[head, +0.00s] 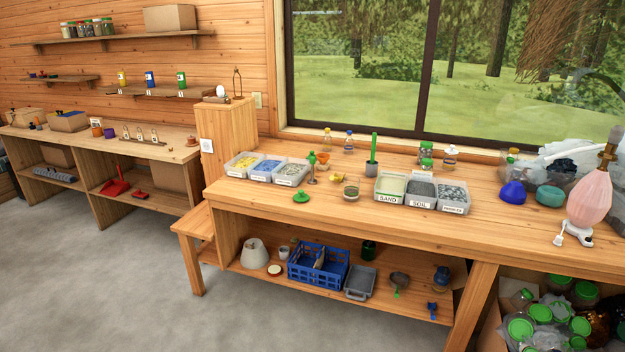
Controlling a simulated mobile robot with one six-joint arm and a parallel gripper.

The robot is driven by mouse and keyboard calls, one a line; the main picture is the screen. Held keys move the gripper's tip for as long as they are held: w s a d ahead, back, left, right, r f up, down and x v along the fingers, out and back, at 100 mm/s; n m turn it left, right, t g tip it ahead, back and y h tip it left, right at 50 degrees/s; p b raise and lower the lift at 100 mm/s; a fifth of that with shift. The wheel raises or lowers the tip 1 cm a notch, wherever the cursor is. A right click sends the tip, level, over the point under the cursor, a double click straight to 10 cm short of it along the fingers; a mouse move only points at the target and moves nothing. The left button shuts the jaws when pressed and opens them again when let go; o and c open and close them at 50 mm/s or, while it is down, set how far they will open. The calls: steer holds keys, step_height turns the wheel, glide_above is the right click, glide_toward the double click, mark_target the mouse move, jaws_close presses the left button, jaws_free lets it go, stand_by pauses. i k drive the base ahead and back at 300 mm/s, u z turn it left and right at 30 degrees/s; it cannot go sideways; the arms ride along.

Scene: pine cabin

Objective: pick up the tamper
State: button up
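No thing in the head view is plainly marked as the tamper, and I cannot tell for certain which it is. A small upright piece with a green top and pale stem (312,166) stands on the long workbench (335,208), right of the labelled trays. A flat green disc with a raised knob (302,197) lies in front of it, near the bench's front edge. All three stand apart from any gripper. My gripper is not in view.
Trays of sand (390,188), soil (421,192) and pebbles (452,195) sit mid-bench. A small glass jar (351,188) stands left of them. Concrete floor (120,275) lies open at left.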

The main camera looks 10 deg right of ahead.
mark_target(311, 159)
steer(key=u, duration=0.5)
steer(key=i, duration=0.65)
steer(key=u, duration=1)
steer(key=i, duration=2.25)
steer(key=z, duration=0.65)
steer(key=i, duration=0.55)
steer(key=z, duration=0.35)
